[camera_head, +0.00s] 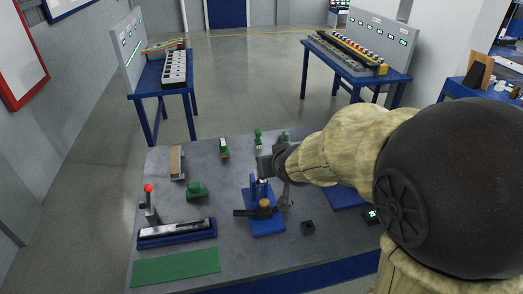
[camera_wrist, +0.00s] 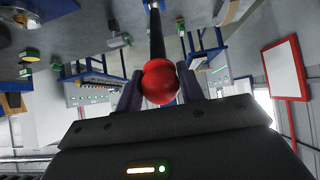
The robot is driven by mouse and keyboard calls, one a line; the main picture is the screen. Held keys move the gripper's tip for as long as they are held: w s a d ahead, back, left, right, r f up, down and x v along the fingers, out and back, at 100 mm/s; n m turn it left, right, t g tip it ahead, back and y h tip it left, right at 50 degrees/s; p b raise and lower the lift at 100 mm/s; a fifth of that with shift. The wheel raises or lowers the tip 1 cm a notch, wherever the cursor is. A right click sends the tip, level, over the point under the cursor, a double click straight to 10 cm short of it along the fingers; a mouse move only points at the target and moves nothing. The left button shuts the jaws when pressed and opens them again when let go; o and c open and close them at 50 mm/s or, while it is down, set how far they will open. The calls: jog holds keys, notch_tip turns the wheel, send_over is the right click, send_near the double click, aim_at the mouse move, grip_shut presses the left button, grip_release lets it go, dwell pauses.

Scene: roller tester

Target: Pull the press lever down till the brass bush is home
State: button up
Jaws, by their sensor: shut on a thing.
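The press (camera_head: 267,226) has a blue base and stands mid-bench in the head view. A brass-coloured round piece (camera_head: 264,204), which looks like the bush, sits at its middle; how deep it is seated I cannot tell. My gripper (camera_head: 262,166) is above the press, reaching in from the right. In the wrist view my gripper (camera_wrist: 160,92) is shut on the red ball knob (camera_wrist: 160,82) of the dark press lever (camera_wrist: 156,36), one finger on each side. The knob is hidden in the head view.
Left on the bench (camera_head: 165,222) is a blue-based fixture (camera_head: 178,233) with its own red-knobbed lever (camera_head: 148,189). A green mat (camera_head: 176,267) lies in front. A small black block (camera_head: 308,228) lies right of the press. Green parts (camera_head: 197,190) stand behind.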

jog(key=shift+s+d+f, duration=0.2)
jog(key=shift+s+f, duration=0.35)
jog(key=shift+s, duration=0.2)
jog(key=shift+s+d+f, duration=0.3)
jog(key=shift+s+f, duration=0.6)
jog(key=shift+f, duration=0.05)
jog(key=shift+s+d+f, duration=0.25)
jog(key=shift+s+f, duration=0.6)
jog(key=shift+f, duration=0.05)
jog(key=shift+s+d+f+b, duration=0.15)
jog(key=shift+s+f+b, duration=0.45)
jog(key=shift+b, duration=0.5)
jog(key=shift+s+d+f+b, duration=0.15)
jog(key=shift+s+f+b, duration=0.25)
jog(key=shift+f+b, duration=0.6)
jog(key=shift+s+d+f+b, duration=0.15)
jog(key=shift+s+f+b, duration=0.35)
jog(key=shift+b, duration=0.75)
jog(key=shift+f, duration=0.1)
jog(key=shift+s+d+f+b, duration=0.1)
jog(key=shift+s+f+b, duration=0.3)
jog(key=shift+f+b, duration=0.65)
jog(key=shift+s+d+f+b, duration=0.1)
jog(key=shift+s+f+b, duration=0.3)
jog(key=shift+b, duration=1.1)
jog(key=shift+s+d+f+b, duration=0.1)
jog(key=shift+s+f+b, duration=0.25)
jog(key=shift+f+b, duration=0.7)
jog(key=shift+r+b, duration=0.15)
jog(key=shift+b, duration=0.2)
